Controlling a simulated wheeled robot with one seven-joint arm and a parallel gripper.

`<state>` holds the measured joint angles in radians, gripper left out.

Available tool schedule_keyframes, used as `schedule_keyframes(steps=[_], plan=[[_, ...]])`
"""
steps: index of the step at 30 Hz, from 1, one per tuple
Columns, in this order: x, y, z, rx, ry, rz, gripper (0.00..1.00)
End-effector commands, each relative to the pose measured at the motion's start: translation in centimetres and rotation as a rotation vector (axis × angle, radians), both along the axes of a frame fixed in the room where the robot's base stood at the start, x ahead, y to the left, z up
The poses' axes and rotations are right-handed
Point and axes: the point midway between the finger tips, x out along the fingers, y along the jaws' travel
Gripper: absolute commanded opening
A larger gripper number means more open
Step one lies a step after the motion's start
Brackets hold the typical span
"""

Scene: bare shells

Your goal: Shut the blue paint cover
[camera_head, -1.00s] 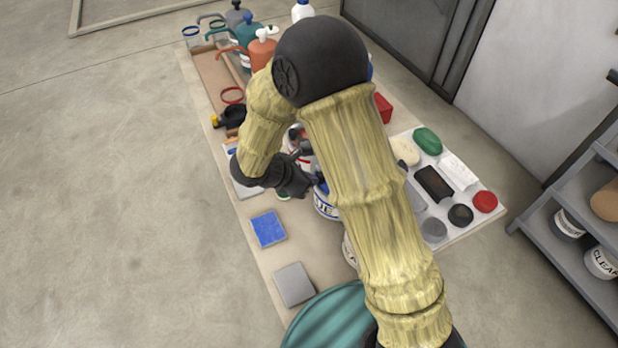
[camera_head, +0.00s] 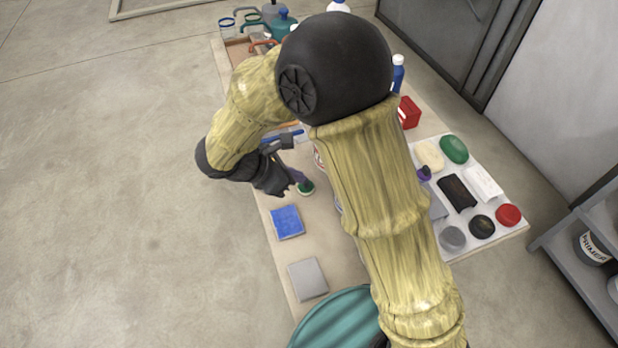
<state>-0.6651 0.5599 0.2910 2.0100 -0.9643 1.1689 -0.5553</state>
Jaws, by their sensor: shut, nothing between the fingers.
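My gripper (camera_head: 282,181) is the dark hand at the left of the table, reaching right from my bent yellow arm. Its fingers are shut and empty, though the fingertips are hard to make out. The blue paint can and its cover are hidden behind my upper arm. I cannot tell whether the cover is open or shut, or how far my gripper is from it.
A blue pad (camera_head: 287,222) and grey pad (camera_head: 308,279) lie on the table's left side. A white tray (camera_head: 497,236) holds several colored pieces at right. A teal round thing (camera_head: 330,322) is at the front. A green-ended object (camera_head: 305,187) lies beside my gripper.

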Motion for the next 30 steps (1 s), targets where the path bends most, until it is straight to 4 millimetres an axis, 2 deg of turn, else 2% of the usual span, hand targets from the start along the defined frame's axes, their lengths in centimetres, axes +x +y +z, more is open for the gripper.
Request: schedule_keyframes(steps=[4, 13, 17, 20, 23, 27, 30], plan=[[-0.5, 0.7, 0.9, 0.001, 0.001, 0.001, 0.00], [-0.6, 0.8, 1.0, 0.000, 0.001, 0.002, 0.00], [-0.6, -0.2, 0.9, 0.025, 0.003, -0.045, 0.00], [-0.9, -2.8, 0.9, 0.095, 0.004, -0.171, 0.00], [-1.7, -6.6, 0.8, 0.222, -0.009, -0.395, 0.00], [-3.7, -12.2, 0.7, 0.464, -0.084, -0.840, 0.00], [-5.0, -15.5, 0.9, 0.646, -0.185, -1.180, 0.00]])
